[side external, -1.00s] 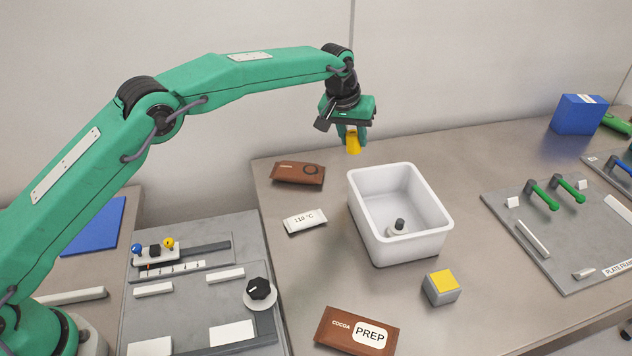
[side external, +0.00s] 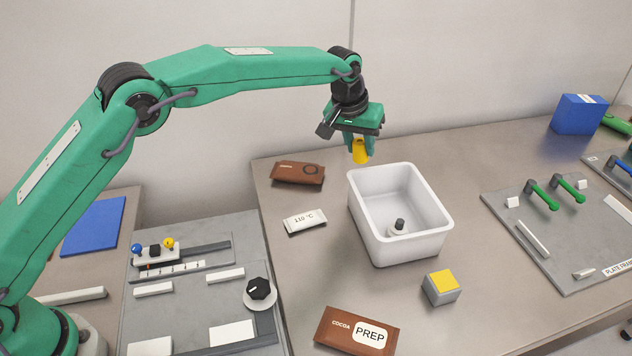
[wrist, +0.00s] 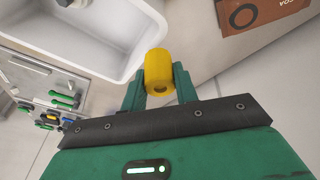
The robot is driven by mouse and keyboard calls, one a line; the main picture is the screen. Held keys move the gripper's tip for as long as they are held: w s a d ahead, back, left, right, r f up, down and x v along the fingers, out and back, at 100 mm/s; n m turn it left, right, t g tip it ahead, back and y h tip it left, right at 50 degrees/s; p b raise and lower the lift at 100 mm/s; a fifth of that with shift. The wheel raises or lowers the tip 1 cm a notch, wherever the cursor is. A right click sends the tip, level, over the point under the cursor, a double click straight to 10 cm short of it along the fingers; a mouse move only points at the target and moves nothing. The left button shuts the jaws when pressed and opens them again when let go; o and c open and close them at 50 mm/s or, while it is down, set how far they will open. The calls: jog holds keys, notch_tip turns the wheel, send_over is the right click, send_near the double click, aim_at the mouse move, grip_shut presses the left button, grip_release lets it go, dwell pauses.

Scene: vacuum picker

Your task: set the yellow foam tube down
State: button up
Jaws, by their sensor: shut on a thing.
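My gripper (side external: 360,147) is shut on the yellow foam tube (side external: 360,153) and holds it in the air. In the side view the tube hangs just above and behind the back left corner of the white bin (side external: 410,240). The wrist view shows the tube (wrist: 158,72) between the two green fingers, with one round end and its hole facing the camera. In that view the white bin (wrist: 138,58) lies to the left of the tube. The side view shows a small white piece with a black knob (side external: 399,226) inside the bin.
A brown packet (side external: 290,176) lies left of the bin, with a 110 °C label (side external: 305,221) in front of it. A grey plate with green handles (side external: 560,245) is at right.

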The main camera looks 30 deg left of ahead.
jog(key=s+d+m, duration=0.3)
jog(key=s, duration=1.2)
jog(key=s+d+m+g, duration=0.1)
jog(key=s+d+m, duration=0.2)
jog(key=s, duration=1.3)
jog(key=shift+d+r+m+h, duration=0.2)
jog(key=shift+d+m+h, duration=0.1)
jog(key=shift+m+h, duration=0.15)
jog(key=shift+y, duration=0.35)
jog(key=w+a+f, duration=0.1)
jog(key=w+f, duration=0.1)
jog(key=w, duration=0.1)
jog(key=w+a+f, duration=0.2)
jog(key=w, duration=0.2)
jog(key=w+a+f, duration=0.2)
jog(key=w+f, duration=0.1)
jog(key=shift+w+a, duration=0.15)
jog(key=shift+w, duration=0.1)
jog(key=shift+f, duration=2)
jog(key=shift+f, duration=0.15)
jog(key=o, duration=0.9)
jog(key=shift+o, duration=0.2)
